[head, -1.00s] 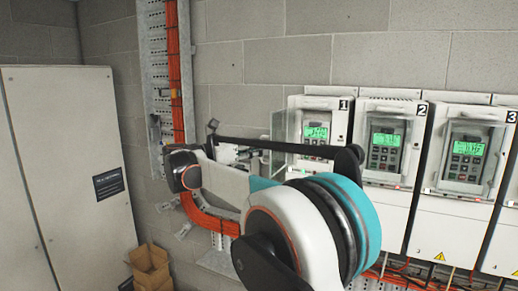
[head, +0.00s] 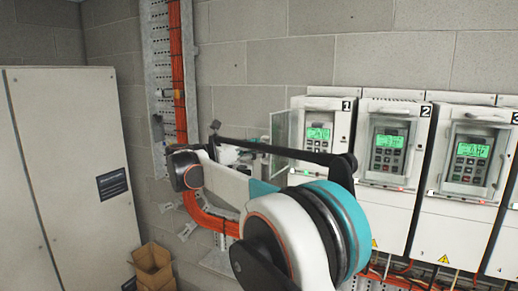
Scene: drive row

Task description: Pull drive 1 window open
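Drive 1 (head: 341,118) is a pale cabinet on the wall, marked "1", with a lit green display and keypad (head: 318,138). Its clear window (head: 281,130) stands swung out at the left edge of the drive, with the keypad uncovered. My arm reaches across the front of drive 1 and hides its lower part. My gripper (head: 243,156) is at the far end of the arm, left of the window. It is small and partly hidden by my arm links, so its fingers and any contact with the window cannot be made out.
Drive 2 (head: 392,125) and drive 3 (head: 477,130) stand to the right with windows seemingly shut. Orange cables (head: 179,105) run down a metal tray on the left. A tall cabinet (head: 70,180) and an open cardboard box (head: 153,262) are at the left.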

